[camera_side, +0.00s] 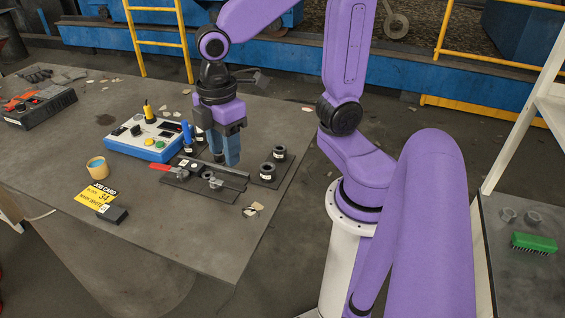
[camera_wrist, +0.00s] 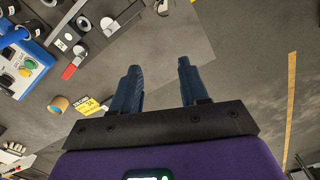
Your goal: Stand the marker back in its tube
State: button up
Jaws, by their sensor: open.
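A blue marker (camera_side: 186,132) stands upright, its lower end at a dark labelled tube (camera_side: 189,148) beside the control box; whether it is seated inside I cannot tell. It also shows at the left edge of the wrist view (camera_wrist: 13,38). Two short black tubes stand on a dark plate to the right, a far tube (camera_side: 279,152) and a near tube (camera_side: 267,170). My gripper (camera_side: 227,158) points down between the marker and this pair, above the clamp fixture. In the wrist view its blue fingers (camera_wrist: 158,68) are apart with nothing between them.
A clamp fixture with a red handle (camera_side: 160,168) lies below my gripper. A blue-white control box (camera_side: 145,139) with a yellow upright piece stands left. A tan cup (camera_side: 97,168), a yellow job card (camera_side: 103,194) and a black block (camera_side: 112,214) lie nearer.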

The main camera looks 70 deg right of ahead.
jog(key=s+d+f, duration=0.1)
jog(key=s+f, duration=0.1)
jog(key=s, duration=0.9)
jog(key=shift+s+d+f+m, duration=0.15)
jog(key=shift+s+d+m, duration=0.1)
jog(key=shift+s+m, duration=0.1)
dwell(0.5)
